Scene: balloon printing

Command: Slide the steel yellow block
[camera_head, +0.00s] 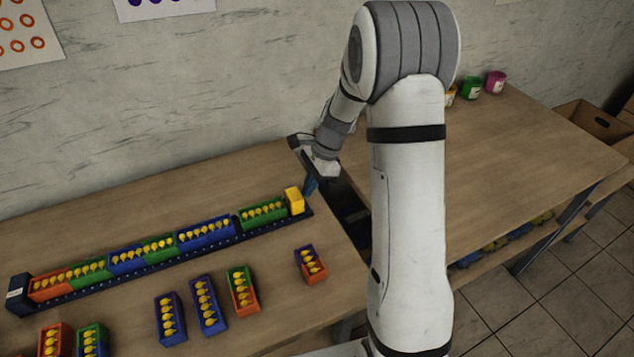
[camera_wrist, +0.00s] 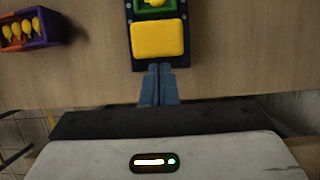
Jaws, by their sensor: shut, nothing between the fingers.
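The yellow block (camera_head: 295,200) sits at the right end of a long dark rail (camera_head: 160,277) on the table, beside the last green tray in the row. In the wrist view the yellow block (camera_wrist: 158,39) is near the top centre, with a green tray (camera_wrist: 156,5) just beyond it. My gripper (camera_head: 309,188) is at the rail's right end. In the wrist view its blue fingers (camera_wrist: 159,74) are together and empty, with their tips at the rail's end close to the yellow block. I cannot tell whether they touch it.
Several coloured trays of yellow balloons stand in line on the rail. More loose trays lie in front, including a purple and orange one (camera_head: 311,264), also in the wrist view (camera_wrist: 30,28). Another table (camera_head: 500,150) stands right, with small pots (camera_head: 473,85) at its back.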

